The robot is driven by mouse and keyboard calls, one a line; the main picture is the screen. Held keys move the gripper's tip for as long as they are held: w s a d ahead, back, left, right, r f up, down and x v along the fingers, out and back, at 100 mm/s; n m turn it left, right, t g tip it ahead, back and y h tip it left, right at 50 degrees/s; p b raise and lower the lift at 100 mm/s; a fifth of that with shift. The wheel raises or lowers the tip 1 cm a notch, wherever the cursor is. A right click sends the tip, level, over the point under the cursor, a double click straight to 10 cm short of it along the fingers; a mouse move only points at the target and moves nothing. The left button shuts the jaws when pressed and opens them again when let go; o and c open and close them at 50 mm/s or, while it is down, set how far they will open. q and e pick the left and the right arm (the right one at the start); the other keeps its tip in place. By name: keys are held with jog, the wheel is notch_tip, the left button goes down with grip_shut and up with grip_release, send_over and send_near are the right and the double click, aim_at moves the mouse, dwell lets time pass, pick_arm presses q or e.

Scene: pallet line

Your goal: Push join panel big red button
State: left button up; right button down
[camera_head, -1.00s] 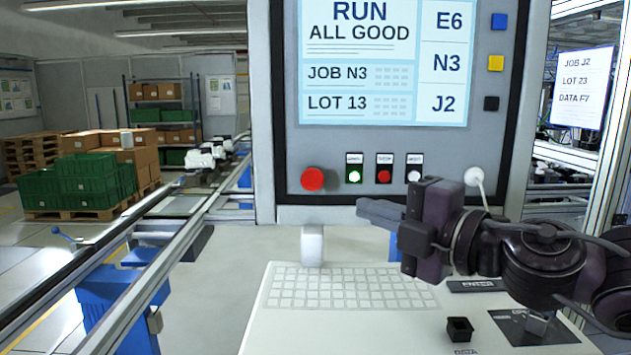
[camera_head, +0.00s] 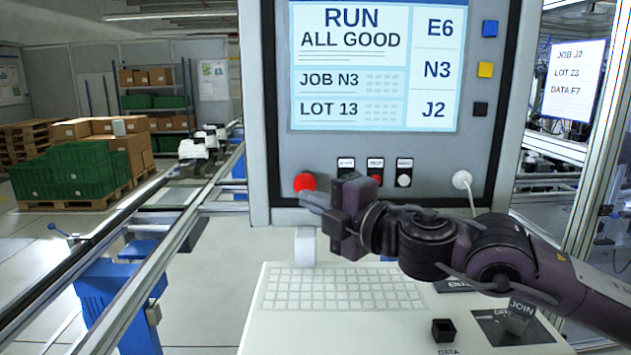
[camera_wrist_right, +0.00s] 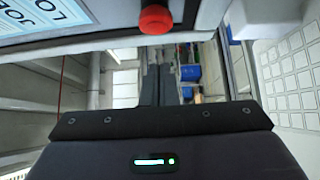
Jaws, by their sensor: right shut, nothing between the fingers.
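The big red button (camera_head: 305,182) is a round red knob at the lower left of the grey control panel (camera_head: 375,155). It also shows at the top of the right wrist view (camera_wrist_right: 155,18). My right gripper (camera_head: 312,201) is shut and empty. Its fingertips point left and lie just below the button in the head view; I cannot tell whether they touch it. In the right wrist view the dark fingers lie below the button in the picture, with a visible gap. My left gripper is not in view.
Above the button is a screen (camera_head: 375,65). Small labelled buttons (camera_head: 404,180) sit to its right, partly hidden by my gripper. A conveyor rail (camera_head: 190,220) runs at left.

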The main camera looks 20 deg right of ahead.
aim_at(300, 187)
jog(key=w, duration=0.1)
jog(key=w+d, duration=0.1)
jog(key=w+p, duration=0.1)
jog(key=shift+w+d, duration=0.3)
jog(key=shift+w, duration=0.15)
